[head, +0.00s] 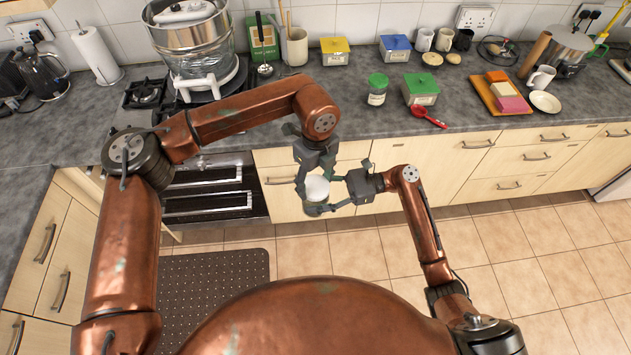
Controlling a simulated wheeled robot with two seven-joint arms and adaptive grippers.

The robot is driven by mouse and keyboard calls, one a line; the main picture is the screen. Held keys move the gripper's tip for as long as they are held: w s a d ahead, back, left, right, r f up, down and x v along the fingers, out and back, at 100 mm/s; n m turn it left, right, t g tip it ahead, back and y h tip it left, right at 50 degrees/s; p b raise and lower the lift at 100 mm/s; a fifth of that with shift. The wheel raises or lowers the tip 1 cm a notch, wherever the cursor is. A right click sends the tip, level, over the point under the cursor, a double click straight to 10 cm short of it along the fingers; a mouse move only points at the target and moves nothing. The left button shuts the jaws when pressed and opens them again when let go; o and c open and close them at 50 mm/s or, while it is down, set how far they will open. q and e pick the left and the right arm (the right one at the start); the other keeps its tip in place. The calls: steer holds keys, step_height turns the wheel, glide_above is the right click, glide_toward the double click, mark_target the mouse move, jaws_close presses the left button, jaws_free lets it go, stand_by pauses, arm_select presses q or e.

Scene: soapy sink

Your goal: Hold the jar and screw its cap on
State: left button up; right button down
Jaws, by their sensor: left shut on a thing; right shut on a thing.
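A small jar (317,208) is held in the air in front of the counter, between my two grippers. Its white cap (317,187) is at the top of it. My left gripper (317,180) reaches down from above and is shut around the cap. My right gripper (327,198) comes in from the right and is shut around the jar's body. The fingers hide most of the jar, and I cannot tell how the cap sits on its rim.
The tiled floor (350,250) below is clear.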

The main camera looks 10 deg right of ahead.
arm_select(q)
steer(key=m, duration=1.1)
steer(key=shift+w+m, duration=0.1)
steer(key=shift+m, duration=0.3)
steer(key=m, duration=0.3)
steer(key=shift+m, duration=0.4)
steer(key=m, duration=0.3)
steer(key=shift+m, duration=0.4)
steer(key=m, duration=0.4)
steer(key=shift+d, duration=0.1)
steer(key=m, duration=0.3)
steer(key=shift+m, duration=0.3)
steer(key=m, duration=0.5)
steer(key=shift+f, duration=0.1)
steer(key=o, duration=1.4)
steer(key=shift+c, duration=0.2)
